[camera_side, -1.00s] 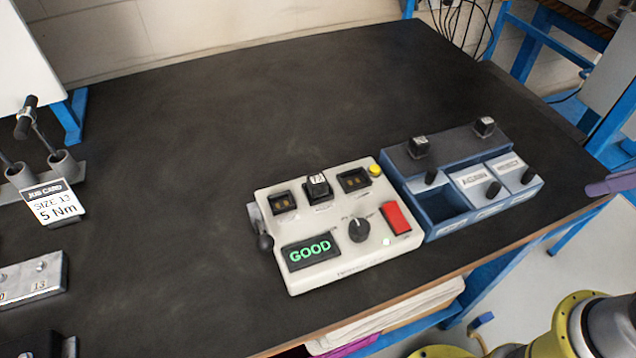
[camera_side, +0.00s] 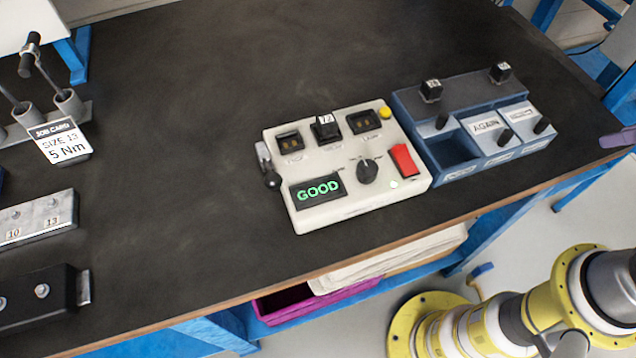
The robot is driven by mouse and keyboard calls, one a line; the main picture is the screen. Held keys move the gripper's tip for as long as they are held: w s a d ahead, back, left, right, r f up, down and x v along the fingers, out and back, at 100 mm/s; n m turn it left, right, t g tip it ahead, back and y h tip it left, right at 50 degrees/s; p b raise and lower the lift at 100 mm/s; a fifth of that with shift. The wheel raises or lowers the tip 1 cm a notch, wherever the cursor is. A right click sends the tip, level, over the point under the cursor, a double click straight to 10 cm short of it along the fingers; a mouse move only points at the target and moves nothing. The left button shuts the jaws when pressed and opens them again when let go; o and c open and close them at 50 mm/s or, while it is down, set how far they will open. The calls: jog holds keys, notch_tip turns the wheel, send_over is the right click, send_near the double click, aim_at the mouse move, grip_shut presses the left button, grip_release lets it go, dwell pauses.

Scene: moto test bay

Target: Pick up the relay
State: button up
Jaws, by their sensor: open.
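A small black relay (camera_side: 326,128) with a white label on top sits in the middle socket of the cream tester (camera_side: 330,212). The tester's display (camera_side: 318,190) reads GOOD in green. Two similar black blocks, a left one (camera_side: 431,91) and a right one (camera_side: 500,73), stand on the back ledge of the blue tray (camera_side: 465,92), right of the tester. My gripper is not in view. Only yellow and grey parts of my arm show at bottom right, away from the relay.
The tester has a black knob (camera_side: 367,171), red switch (camera_side: 404,160), yellow button (camera_side: 385,112) and side lever (camera_side: 268,168). A job card (camera_side: 60,143) and metal blocks (camera_side: 38,218) stand at left. The dark bench (camera_side: 180,110) is clear between. A lavender object (camera_side: 618,138) shows at right.

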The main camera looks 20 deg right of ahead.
jog(key=o, duration=0.4)
